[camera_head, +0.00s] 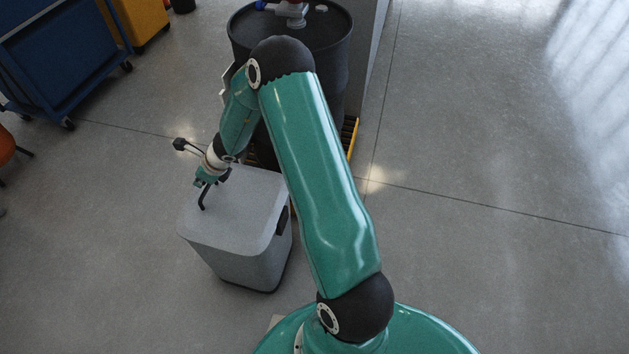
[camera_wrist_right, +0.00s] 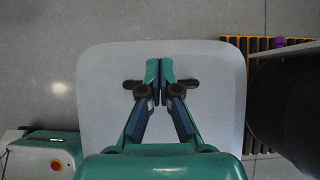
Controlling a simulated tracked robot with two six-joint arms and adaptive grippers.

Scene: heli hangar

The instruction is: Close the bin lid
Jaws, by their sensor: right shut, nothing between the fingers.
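A grey bin (camera_head: 240,262) stands on the floor left of the middle in the head view. Its flat lid (camera_head: 235,222) lies down over the top, and no gap shows along the edge that I see. The lid also fills the middle of the right wrist view (camera_wrist_right: 100,100). My right gripper (camera_head: 204,204) is shut and empty, with its fingertips at the lid's upper face; whether they touch it I cannot tell. The right wrist view shows its fingertips (camera_wrist_right: 159,68) together above the lid. My left gripper is not in view.
A black drum (camera_head: 338,48) stands behind the bin on a yellow-edged grate (camera_head: 350,138). A blue cart (camera_head: 62,60) and a yellow cabinet (camera_head: 138,18) are at the far left. The floor left of the bin and at the right is clear.

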